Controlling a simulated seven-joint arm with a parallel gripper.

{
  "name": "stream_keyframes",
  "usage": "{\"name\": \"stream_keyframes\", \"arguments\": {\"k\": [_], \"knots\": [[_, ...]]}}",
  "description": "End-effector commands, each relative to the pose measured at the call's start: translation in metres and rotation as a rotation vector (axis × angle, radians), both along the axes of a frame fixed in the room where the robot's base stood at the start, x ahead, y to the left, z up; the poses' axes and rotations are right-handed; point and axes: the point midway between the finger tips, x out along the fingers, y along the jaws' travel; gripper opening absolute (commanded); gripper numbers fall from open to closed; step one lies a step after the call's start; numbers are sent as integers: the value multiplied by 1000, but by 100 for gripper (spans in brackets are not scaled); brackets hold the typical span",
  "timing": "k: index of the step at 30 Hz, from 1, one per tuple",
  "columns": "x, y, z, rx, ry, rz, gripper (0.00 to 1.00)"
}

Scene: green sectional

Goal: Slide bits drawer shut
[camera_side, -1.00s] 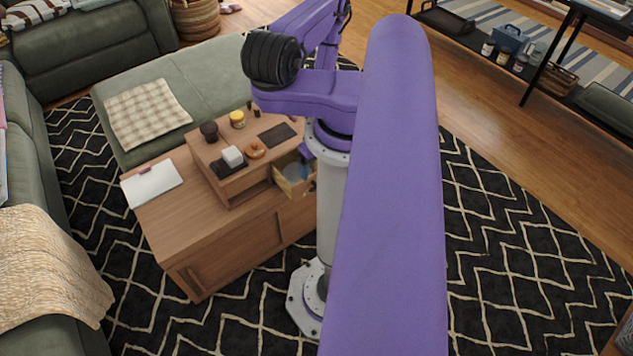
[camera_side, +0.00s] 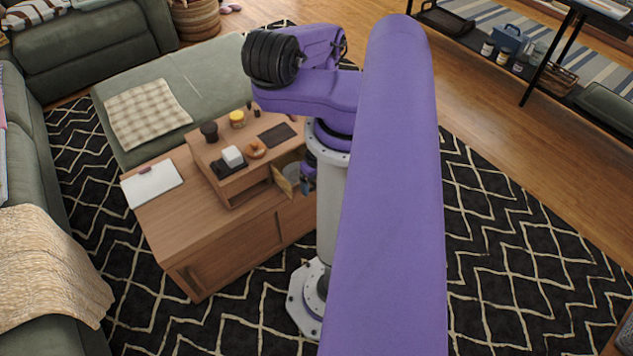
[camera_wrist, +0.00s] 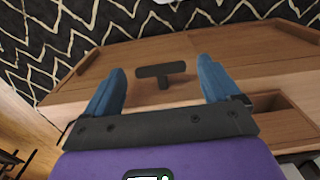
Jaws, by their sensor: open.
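The bits drawer (camera_side: 282,184) stands pulled out of the small wooden riser on the cabinet in the side view. A greyish item shows inside it, too small to make out. My gripper (camera_side: 308,184) is low beside the drawer's front end, largely hidden by my own arm. In the wrist view, my gripper (camera_wrist: 162,67) has its two blue fingers spread wide and holds nothing. A dark T-shaped handle (camera_wrist: 160,71) on a wooden front shows between the fingers, clear of both. Contact with the drawer front cannot be told.
A clipboard (camera_side: 152,184) lies on the cabinet. An open compartment (camera_wrist: 285,114) is at right in the wrist view.

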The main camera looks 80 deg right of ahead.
Motion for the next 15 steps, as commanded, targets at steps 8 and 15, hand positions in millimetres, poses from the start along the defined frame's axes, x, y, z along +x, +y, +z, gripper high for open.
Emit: {"name": "stream_keyframes", "arguments": {"k": [8, 15], "knots": [[0, 0, 0, 0, 0, 0, 11], [8, -9, 0, -1, 0, 4, 9]]}}
